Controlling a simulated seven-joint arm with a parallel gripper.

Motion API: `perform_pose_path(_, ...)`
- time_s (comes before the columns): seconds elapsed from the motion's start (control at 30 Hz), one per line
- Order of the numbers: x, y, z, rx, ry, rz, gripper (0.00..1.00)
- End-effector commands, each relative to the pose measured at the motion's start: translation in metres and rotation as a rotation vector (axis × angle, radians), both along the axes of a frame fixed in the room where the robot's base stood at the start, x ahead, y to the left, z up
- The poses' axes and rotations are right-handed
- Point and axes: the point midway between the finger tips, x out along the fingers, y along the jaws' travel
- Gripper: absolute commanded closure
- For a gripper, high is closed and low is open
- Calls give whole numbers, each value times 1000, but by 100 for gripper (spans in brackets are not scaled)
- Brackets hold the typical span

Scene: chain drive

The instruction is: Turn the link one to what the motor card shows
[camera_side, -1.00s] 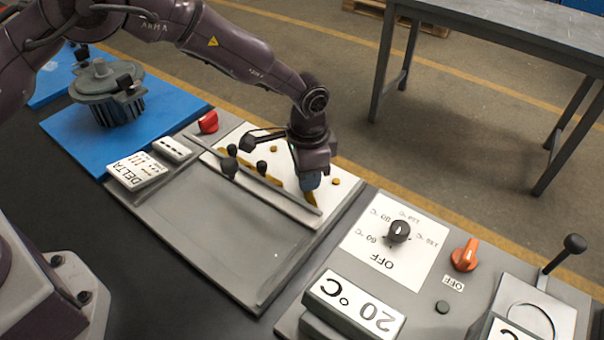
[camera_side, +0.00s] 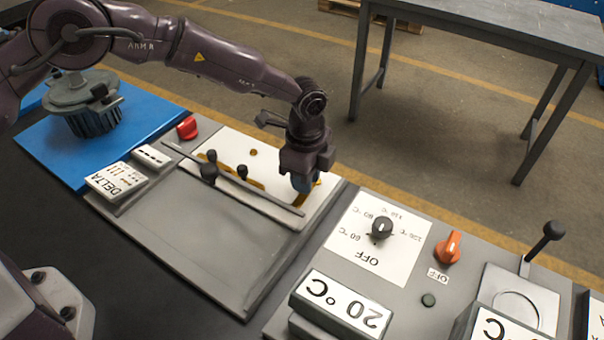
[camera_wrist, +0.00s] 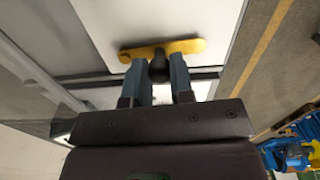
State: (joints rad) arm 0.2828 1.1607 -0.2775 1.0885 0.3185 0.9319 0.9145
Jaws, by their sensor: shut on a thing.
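My gripper (camera_side: 303,186) is low over the right end of the white panel (camera_side: 232,150). In the wrist view my gripper (camera_wrist: 156,82) is shut on a dark knob (camera_wrist: 159,69) between its blue-grey fingers. The knob belongs to a yellow link (camera_wrist: 175,47), which lies crosswise in that view. In the side view the gripper partly hides this link (camera_side: 299,198). Two other links with black knobs (camera_side: 211,155) (camera_side: 242,171) stand left of it. The motor card (camera_side: 115,180) reads DELTA and has small marks I cannot make out.
A long dark bar with a ball knob (camera_side: 208,173) crosses in front of the links. A red knob (camera_side: 187,127) stands behind its left end. The motor (camera_side: 92,112) sits on a blue mat (camera_side: 45,150). A dial panel (camera_side: 347,232) is to the right. The grey tray (camera_side: 200,235) is bare.

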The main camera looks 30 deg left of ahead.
Motion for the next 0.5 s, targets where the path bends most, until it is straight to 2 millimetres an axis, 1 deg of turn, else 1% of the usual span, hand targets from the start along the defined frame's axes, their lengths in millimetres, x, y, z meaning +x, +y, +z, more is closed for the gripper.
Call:
perform_pose_path(0.2,0,-3,1,0,-1,-63,100)
perform_pose_path(0.5,0,-3,1,0,-1,-85,100)
